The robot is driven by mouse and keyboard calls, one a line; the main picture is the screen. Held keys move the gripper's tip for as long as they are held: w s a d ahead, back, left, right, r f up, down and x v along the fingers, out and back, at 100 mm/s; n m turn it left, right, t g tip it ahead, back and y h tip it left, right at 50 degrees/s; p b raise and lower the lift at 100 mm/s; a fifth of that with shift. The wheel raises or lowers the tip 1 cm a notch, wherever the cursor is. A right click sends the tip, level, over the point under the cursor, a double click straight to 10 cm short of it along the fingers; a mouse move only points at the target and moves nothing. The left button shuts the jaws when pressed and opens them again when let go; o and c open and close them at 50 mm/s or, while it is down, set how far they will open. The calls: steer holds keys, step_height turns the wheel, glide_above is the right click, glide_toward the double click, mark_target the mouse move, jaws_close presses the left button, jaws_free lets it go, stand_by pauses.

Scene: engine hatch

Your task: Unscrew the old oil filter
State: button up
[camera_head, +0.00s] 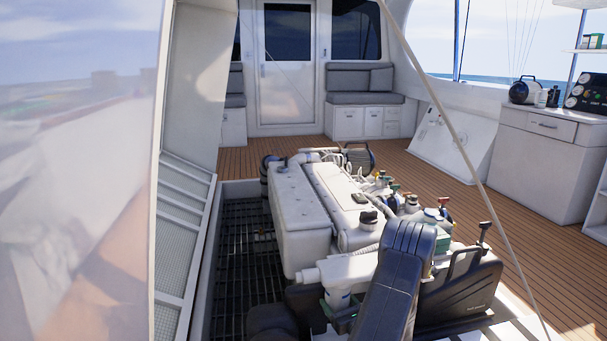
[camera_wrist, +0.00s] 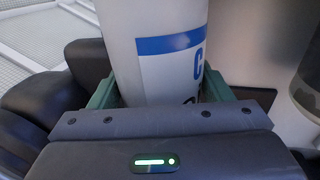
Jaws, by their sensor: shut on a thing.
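The old oil filter is a white cylinder (camera_wrist: 150,22) with a blue band and part of a blue letter, filling the top middle of the wrist view. My gripper (camera_wrist: 157,92) has its green-lined jaws on both sides of the filter and is shut on it. The filter's lower end is hidden behind my gripper body in the wrist view.
A white engine block (camera_head: 300,215) stands in the open hatch, with a dark grating (camera_head: 240,262) to its left. A black tool box (camera_head: 460,290) and several bottles stand at the right. The wooden deck (camera_head: 520,255) is clear. A thin strut crosses the view.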

steer(key=shift+m+t+h, duration=0.4)
steer(key=shift+m+h, duration=0.3)
steer(key=shift+h, duration=0.3)
steer(key=shift+a, duration=0.15)
steer(key=shift+m+t+h, duration=0.4)
steer(key=shift+m+h, duration=1)
steer(key=shift+h, duration=0.8)
steer(key=o, duration=1.3)
steer(key=shift+n+y, duration=0.6)
steer(key=shift+y, duration=0.4)
steer(key=shift+n+g+y, duration=0.4)
steer(key=shift+n+y, duration=0.4)
steer(key=shift+y, duration=0.4)
